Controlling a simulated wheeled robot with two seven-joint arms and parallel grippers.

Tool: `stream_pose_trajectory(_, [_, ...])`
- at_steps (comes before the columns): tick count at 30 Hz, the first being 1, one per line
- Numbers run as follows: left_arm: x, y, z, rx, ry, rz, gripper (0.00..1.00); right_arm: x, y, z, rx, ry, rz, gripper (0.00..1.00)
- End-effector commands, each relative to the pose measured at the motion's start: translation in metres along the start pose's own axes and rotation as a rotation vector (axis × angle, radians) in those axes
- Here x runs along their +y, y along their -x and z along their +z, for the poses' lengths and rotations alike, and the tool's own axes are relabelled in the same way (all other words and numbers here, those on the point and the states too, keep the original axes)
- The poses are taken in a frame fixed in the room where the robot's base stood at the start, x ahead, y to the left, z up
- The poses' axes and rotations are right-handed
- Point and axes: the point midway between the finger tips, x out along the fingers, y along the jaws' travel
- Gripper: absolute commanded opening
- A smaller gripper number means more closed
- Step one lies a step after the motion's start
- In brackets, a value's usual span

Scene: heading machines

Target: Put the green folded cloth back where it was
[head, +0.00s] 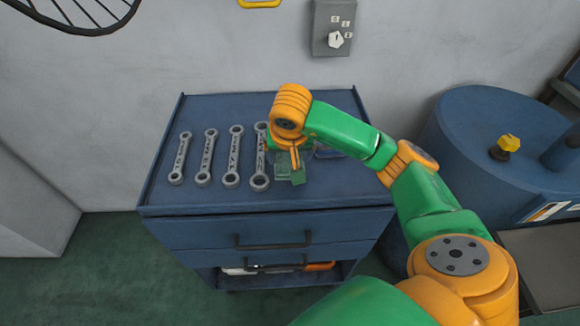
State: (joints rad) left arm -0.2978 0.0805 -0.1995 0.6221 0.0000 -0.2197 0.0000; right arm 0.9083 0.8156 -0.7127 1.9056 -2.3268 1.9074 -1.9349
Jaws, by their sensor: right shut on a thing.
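My right arm comes in from the lower right and reaches over a blue tool cabinet (160,207). My right gripper (295,164) is over the cabinet top, right of the wrenches, and is shut on the green folded cloth (291,172). The cloth is dark green and partly covered by the gripper. I cannot tell whether the cloth touches the cabinet top. My left gripper is not in the head view.
Several grey wrenches (206,158) lie in a row on the cabinet top's left half. A bluish object behind my gripper is mostly hidden. A blue drum (480,120) with a yellow knob (509,143) stands at right. A grey switch box (333,28) is on the wall.

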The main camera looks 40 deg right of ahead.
Motion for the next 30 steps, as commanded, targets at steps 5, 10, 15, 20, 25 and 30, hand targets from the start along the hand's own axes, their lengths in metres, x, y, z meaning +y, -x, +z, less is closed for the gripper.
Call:
stream_pose_trajectory(5, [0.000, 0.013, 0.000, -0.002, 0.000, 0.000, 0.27, 0.002, -0.026, 0.011, -0.006, 0.001, 0.002, 0.42])
stream_pose_trajectory(10, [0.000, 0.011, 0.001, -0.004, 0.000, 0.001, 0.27, 0.002, -0.030, 0.012, 0.000, 0.000, 0.001, 0.42])
stream_pose_trajectory(15, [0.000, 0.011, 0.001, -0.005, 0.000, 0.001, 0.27, 0.001, -0.030, 0.012, -0.001, 0.000, 0.001, 1.00])
stream_pose_trajectory(20, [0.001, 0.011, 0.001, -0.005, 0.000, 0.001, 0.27, 0.001, -0.029, 0.012, -0.001, 0.000, 0.000, 1.00])
stream_pose_trajectory(25, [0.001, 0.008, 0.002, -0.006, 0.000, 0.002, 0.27, 0.001, -0.009, 0.011, 0.004, 0.000, -0.003, 1.00])
stream_pose_trajectory(30, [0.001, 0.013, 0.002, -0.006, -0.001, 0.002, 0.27, 0.001, 0.039, 0.008, 0.007, 0.002, -0.003, 1.00])
